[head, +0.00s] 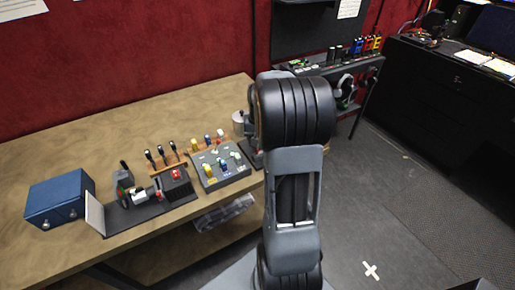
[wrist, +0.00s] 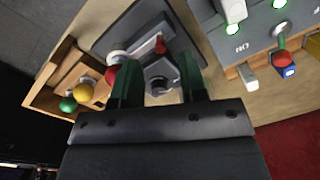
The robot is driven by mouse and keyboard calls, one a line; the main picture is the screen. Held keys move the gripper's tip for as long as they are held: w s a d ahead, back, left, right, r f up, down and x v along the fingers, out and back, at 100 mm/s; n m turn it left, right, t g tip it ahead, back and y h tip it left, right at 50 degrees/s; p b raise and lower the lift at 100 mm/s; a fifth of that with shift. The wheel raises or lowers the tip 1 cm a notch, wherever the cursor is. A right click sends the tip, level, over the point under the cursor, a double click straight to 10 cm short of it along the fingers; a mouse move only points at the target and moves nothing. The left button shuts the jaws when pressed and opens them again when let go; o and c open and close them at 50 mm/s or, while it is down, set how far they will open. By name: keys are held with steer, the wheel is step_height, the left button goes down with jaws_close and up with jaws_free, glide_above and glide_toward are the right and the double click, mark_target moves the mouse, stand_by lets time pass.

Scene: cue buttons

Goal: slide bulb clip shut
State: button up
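In the wrist view, a dark grey base plate (wrist: 128,27) carries a dark rounded fitting (wrist: 158,76) with a small red part (wrist: 160,45) behind it. This looks like the bulb clip, but I cannot tell how far its slide is closed. My gripper (wrist: 159,63) has its two green fingers apart, one on each side of the fitting. Whether either finger touches it is unclear. A red bulb (wrist: 112,76) with a pale disc shows just left of the left finger. In the head view my arm hides the gripper and most of this fitting.
A wooden rack (wrist: 45,98) with green and yellow bulbs lies left in the wrist view. A grey switch panel (head: 211,178) with coloured levers is close on the other side. A blue box (head: 58,199) stands at the far left of the bench (head: 70,155).

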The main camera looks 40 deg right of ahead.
steer(key=shift+a+f, duration=0.1)
steer(key=shift+f, duration=2)
jaws_close()
